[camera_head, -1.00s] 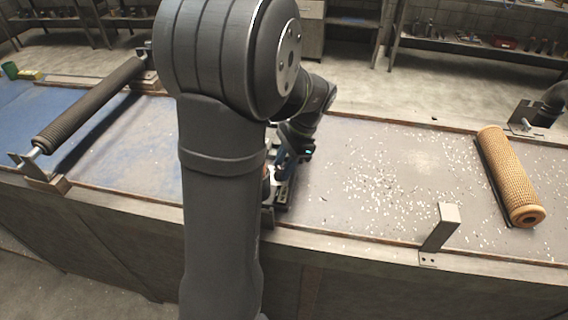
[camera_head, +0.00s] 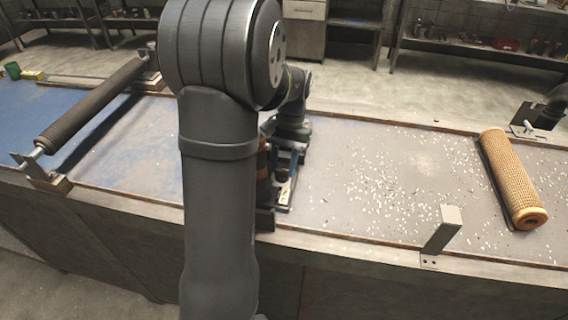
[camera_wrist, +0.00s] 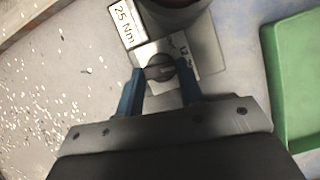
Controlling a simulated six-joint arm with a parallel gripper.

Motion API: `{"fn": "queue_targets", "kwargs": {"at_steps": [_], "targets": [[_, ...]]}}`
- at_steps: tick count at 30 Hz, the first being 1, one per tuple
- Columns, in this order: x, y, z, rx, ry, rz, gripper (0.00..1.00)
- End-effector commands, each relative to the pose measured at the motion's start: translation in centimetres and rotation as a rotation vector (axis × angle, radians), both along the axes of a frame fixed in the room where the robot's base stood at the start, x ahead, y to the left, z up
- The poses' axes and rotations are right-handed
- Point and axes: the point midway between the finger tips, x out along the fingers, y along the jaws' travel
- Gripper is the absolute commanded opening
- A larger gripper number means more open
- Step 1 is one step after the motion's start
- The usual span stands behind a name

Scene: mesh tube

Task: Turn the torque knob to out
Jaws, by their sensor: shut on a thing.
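The torque knob (camera_wrist: 159,67) is a small dark round knob on a pale metal plate (camera_wrist: 208,58) in the wrist view. Its raised grip bar lies nearly across the picture. My gripper (camera_wrist: 161,77) has its two blue fingers on either side of the knob and is shut on it. A white label (camera_wrist: 124,25) reading "25 Nm" lies beside the plate. In the head view my arm mostly hides this spot, and the knob cannot be seen there.
A dark cylinder stands at the plate's upper edge (camera_wrist: 172,12). A green tray (camera_wrist: 297,90) is at right. In the head view, a tan mesh tube (camera_head: 513,180) lies on the bench at right, a dark roller (camera_head: 92,105) at left, and a metal bracket (camera_head: 443,230) at the front edge.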

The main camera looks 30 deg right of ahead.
Motion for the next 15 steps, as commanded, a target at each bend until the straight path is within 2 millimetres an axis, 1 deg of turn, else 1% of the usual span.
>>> {"fn": "queue_targets", "kwargs": {"at_steps": [6, 15], "targets": [[0.14, 0.09, 0.03, 0.0, -0.001, 0.1, 0.12], [0.12, 0.08, 0.02, -0.001, -0.001, 0.152, 0.12]]}}
